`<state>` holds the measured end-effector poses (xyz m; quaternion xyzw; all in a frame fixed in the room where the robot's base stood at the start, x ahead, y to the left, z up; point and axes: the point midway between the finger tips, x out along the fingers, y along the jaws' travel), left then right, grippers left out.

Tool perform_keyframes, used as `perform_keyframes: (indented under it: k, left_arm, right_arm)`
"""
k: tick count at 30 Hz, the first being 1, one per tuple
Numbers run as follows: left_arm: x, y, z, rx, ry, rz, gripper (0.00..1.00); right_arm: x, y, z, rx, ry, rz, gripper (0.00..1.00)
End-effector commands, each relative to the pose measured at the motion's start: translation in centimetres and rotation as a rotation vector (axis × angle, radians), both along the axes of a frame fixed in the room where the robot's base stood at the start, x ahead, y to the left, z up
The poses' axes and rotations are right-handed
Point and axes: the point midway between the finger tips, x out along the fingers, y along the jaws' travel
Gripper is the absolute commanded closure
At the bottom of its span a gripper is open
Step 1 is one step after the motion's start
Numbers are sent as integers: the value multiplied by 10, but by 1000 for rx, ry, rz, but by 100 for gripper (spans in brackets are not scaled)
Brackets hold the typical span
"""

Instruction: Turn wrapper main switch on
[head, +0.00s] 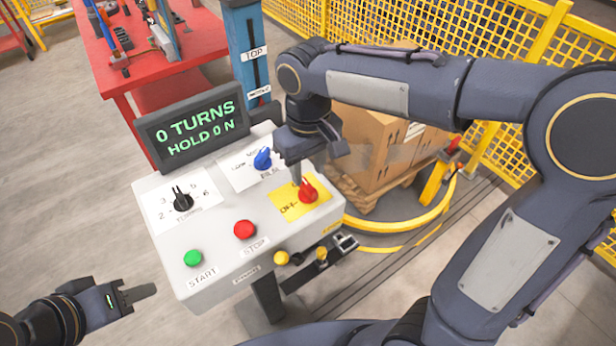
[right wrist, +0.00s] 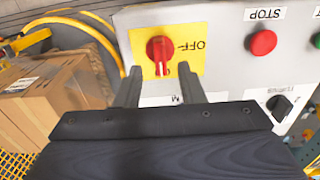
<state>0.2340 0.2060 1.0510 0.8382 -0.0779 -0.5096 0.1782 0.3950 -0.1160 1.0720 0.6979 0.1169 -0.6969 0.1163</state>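The wrapper main switch, a red rotary knob (head: 307,192) on a yellow plate (head: 287,207), sits at the right of the grey control panel (head: 215,262). In the right wrist view the red knob (right wrist: 160,48) has its handle pointing down the picture, with "OFF" lettering to its right. My right gripper (head: 295,167) is above the switch. In the right wrist view its fingers (right wrist: 159,74) are apart, one on each side of the handle's lower end, with gaps and nothing between them gripped.
The panel also has a display (head: 196,125) reading "0 TURNS HOLD 0 N", a black dial (head: 182,200), a blue knob (head: 263,159), a green START button (head: 193,258) and a red STOP button (head: 244,230). Boxes (head: 372,150) on a pallet stand behind, near yellow fencing (head: 500,90).

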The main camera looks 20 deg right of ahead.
Motion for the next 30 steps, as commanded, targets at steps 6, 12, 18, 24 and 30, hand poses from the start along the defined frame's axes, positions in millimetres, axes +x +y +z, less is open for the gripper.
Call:
perform_keyframes:
  k: [6, 12, 18, 24, 30]
  left_arm:
    - [0, 0, 0, 0, 0, 0, 64]
    - [0, 0, 0, 0, 0, 0, 64]
    - [0, 0, 0, 0, 0, 0, 64]
    - [0, 0, 0, 0, 0, 0, 64]
    - [0, 0, 0, 0, 0, 0, 64]
  right_arm:
    - [0, 0, 28, 1, -2, 1, 65]
    - [0, 0, 32, 0, 0, 1, 65]
    - [0, 0, 32, 0, 0, 1, 65]
    - [-1, -2, 32, 3, -1, -2, 65]
    - [-30, -37, 34, 105, -47, -79, 65]
